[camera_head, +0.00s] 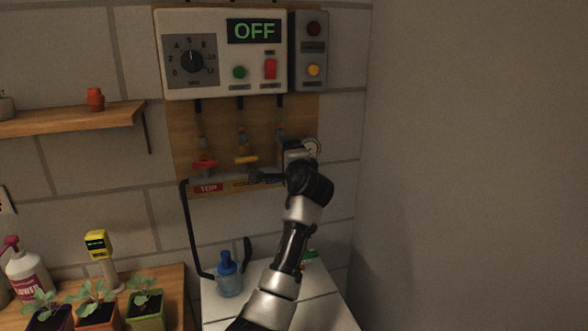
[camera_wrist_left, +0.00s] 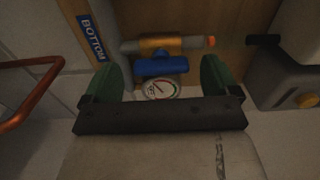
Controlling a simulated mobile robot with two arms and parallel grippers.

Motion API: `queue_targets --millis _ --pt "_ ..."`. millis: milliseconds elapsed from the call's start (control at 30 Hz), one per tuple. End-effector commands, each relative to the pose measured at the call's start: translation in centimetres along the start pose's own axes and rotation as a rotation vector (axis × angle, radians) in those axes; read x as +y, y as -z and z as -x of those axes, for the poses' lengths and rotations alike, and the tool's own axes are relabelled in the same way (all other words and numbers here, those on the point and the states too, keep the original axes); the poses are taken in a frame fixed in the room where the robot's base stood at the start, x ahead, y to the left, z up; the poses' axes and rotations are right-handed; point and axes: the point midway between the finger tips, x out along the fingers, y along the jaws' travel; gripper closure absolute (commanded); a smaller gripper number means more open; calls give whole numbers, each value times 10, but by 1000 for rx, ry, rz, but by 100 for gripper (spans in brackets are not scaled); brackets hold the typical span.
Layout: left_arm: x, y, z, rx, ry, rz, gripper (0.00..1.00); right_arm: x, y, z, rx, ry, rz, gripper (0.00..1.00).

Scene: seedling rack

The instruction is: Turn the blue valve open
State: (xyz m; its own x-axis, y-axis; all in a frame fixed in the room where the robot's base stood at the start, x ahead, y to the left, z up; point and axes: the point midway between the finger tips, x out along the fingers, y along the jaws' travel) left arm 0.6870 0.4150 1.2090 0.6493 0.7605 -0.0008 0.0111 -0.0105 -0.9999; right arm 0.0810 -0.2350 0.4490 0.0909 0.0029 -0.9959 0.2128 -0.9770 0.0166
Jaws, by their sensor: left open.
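The blue valve (camera_wrist_left: 160,66) shows in the left wrist view, its blue handle lying across below a brass body on a grey pipe. My left gripper (camera_wrist_left: 159,70) is open, with one green finger on each side of the blue handle. I cannot tell whether either finger touches it. In the head view my arm and wrist cover the blue valve. A blue label reading BOTTOM (camera_wrist_left: 92,38) is left of the valve in the wrist view. My right gripper is in neither view.
A red valve (camera_head: 205,164) and a yellow valve (camera_head: 246,160) sit left of my wrist. A round gauge (camera_head: 311,148) is close by. The control box (camera_head: 223,83) above reads OFF. Potted seedlings and a blue bottle (camera_head: 229,278) stand below.

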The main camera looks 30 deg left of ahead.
Motion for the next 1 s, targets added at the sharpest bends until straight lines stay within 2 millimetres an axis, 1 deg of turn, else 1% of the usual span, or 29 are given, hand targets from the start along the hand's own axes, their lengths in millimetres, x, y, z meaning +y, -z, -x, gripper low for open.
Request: queue_targets --millis 33,200,300,400,500,600,1000 --pt "4 1 11 3 0 2 11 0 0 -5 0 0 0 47" --pt "3 1 47 3 0 2 11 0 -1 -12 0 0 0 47" --pt "3 0 64 3 -2 3 11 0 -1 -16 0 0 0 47" --pt "2 1 76 2 -1 2 11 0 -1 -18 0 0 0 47" --pt "2 0 82 1 -2 1 11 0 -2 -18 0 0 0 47" --pt "1 0 85 0 -2 1 11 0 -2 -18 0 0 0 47" --pt "1 0 84 0 -2 1 11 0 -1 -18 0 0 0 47"
